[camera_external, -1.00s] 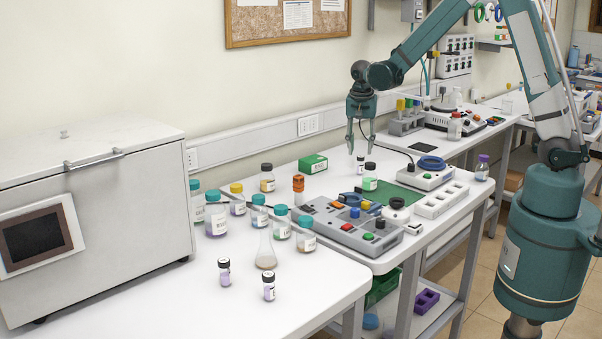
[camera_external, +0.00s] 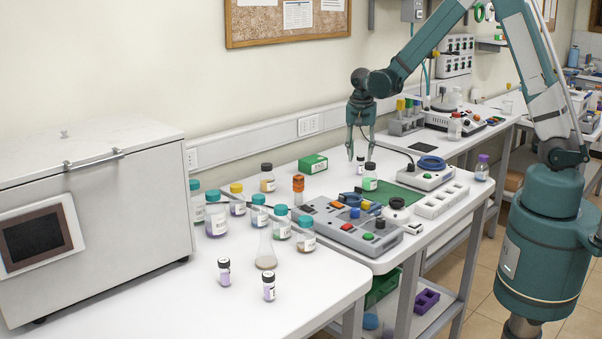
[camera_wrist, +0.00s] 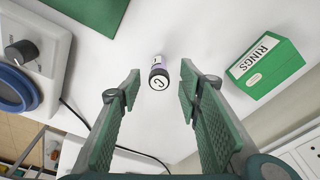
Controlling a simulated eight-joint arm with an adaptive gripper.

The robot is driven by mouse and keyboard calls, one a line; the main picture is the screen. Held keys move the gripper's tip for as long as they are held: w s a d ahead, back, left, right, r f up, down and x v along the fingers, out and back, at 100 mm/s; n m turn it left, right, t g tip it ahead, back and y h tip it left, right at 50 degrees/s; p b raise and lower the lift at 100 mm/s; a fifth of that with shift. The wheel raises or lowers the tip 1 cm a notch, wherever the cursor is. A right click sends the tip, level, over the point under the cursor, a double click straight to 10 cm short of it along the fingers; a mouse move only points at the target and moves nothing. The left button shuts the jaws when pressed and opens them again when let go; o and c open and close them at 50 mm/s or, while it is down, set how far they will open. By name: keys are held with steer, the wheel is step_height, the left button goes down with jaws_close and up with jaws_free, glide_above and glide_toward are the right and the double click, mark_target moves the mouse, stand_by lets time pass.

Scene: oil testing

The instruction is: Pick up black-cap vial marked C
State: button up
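The black-cap vial marked C (camera_wrist: 158,75) stands on the white table, its cap with the letter C facing the wrist camera. In the wrist view it lies between and beyond the two fingers of my gripper (camera_wrist: 158,95), apart from both.
A green RINGS box (camera_wrist: 265,66) lies to the right in the wrist view. A device with a blue ring (camera_external: 431,163) stands nearby. Two black-capped purple vials (camera_external: 224,272) stand at the front.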

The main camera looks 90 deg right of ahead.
mark_target(361, 157)
steer(key=shift+s+d+f, duration=0.1)
steer(key=shift+d+f, duration=0.05)
steer(key=shift+f, duration=1.1)
steer(key=shift+s+d+f, duration=0.1)
steer(key=shift+d+f, duration=0.05)
steer(key=shift+f, duration=1.05)
steer(key=shift+c, duration=0.6)
steer(key=c, duration=0.8)
